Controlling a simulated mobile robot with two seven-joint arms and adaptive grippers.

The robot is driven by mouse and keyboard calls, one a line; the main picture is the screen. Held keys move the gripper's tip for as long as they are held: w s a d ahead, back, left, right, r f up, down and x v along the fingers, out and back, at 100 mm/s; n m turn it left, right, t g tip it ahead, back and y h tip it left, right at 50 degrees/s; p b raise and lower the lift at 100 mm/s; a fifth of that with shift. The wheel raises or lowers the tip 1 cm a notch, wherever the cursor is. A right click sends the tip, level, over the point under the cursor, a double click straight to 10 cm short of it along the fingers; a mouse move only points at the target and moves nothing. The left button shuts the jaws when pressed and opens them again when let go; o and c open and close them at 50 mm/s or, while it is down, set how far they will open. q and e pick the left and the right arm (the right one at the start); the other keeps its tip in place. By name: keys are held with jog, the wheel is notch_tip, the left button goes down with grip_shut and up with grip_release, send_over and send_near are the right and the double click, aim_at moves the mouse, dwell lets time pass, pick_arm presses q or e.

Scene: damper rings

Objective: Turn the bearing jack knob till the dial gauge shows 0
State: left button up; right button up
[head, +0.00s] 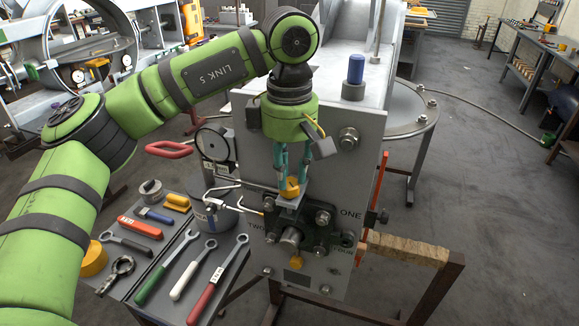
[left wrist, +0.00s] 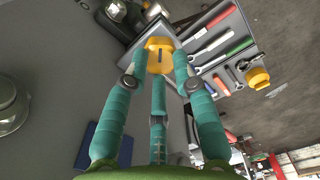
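A yellow jack knob (head: 290,188) with a dark slot on its top sits on a grey bracket above the bearing housing (head: 291,238). In the left wrist view the knob (left wrist: 160,56) lies between the teal fingers. My left gripper (head: 291,178) points down from above, and its fingertips press close on the knob's sides. A second yellow knob (head: 296,262) is below the shaft. My right gripper is not in view.
A red handle (head: 169,150) sticks out left of the gauge. A blue-capped cylinder (head: 355,70) stands on top of the machine. The floor on the right is open.

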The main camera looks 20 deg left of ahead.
pick_arm(q)
jog(key=shift+r, duration=0.1)
jog(key=shift+r+p, duration=0.75)
jog(key=shift+r, duration=0.15)
notch_tip(320, 180, up, 6)
jog(key=p, duration=0.4)
dwell(0.3)
jog(key=shift+f, duration=0.1)
